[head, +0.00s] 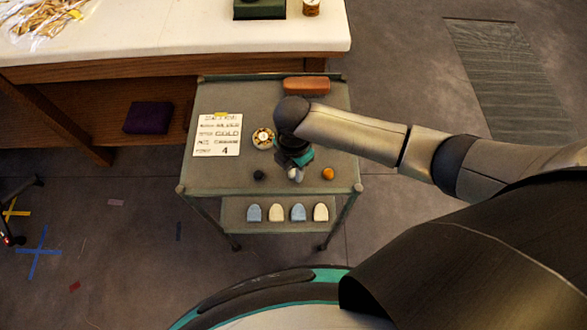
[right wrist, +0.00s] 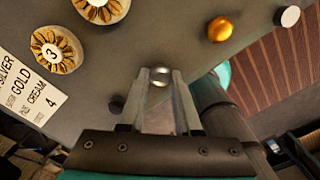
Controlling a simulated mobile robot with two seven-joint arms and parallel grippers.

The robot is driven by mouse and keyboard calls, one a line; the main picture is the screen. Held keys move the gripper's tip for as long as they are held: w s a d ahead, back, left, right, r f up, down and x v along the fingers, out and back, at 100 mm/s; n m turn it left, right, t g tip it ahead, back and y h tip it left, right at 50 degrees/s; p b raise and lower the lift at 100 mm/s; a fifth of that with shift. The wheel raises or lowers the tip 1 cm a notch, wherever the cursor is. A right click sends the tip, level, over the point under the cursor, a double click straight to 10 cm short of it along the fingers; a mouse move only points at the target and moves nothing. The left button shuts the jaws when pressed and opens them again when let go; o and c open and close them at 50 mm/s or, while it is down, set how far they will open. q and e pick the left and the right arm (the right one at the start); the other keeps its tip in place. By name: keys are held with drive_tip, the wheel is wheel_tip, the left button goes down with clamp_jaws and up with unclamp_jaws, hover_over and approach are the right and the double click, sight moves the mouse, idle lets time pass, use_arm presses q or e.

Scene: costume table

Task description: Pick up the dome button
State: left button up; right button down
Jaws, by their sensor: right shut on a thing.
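My right gripper (head: 294,176) is over the front part of the grey cart top, pointing down. In the right wrist view its two fingers (right wrist: 160,80) are closed on a small shiny silver dome button (right wrist: 160,74), whose rounded top shows between the tips. In the head view the silver button is mostly hidden by the gripper. I cannot tell whether it still touches the cart top. An orange-gold round button (head: 328,174) lies to the right of the gripper and also shows in the right wrist view (right wrist: 220,28). A dark button (head: 259,175) lies to the left. My left gripper is not in view.
The grey cart (head: 225,178) carries a lettered card (head: 218,148), a round numbered dish (head: 263,138) and a brown block (head: 306,85). Several rounded tabs (head: 276,212) line its lower shelf. A white-topped table (head: 180,42) stands behind.

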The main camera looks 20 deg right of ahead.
sight(293, 173)
wheel_tip(293, 173, up, 20)
drive_tip(key=p, duration=0.3)
drive_tip(key=shift+p, duration=0.3)
drive_tip(key=shift+f, duration=0.1)
drive_tip(key=c, duration=1.1)
unclamp_jaws()
clamp_jaws()
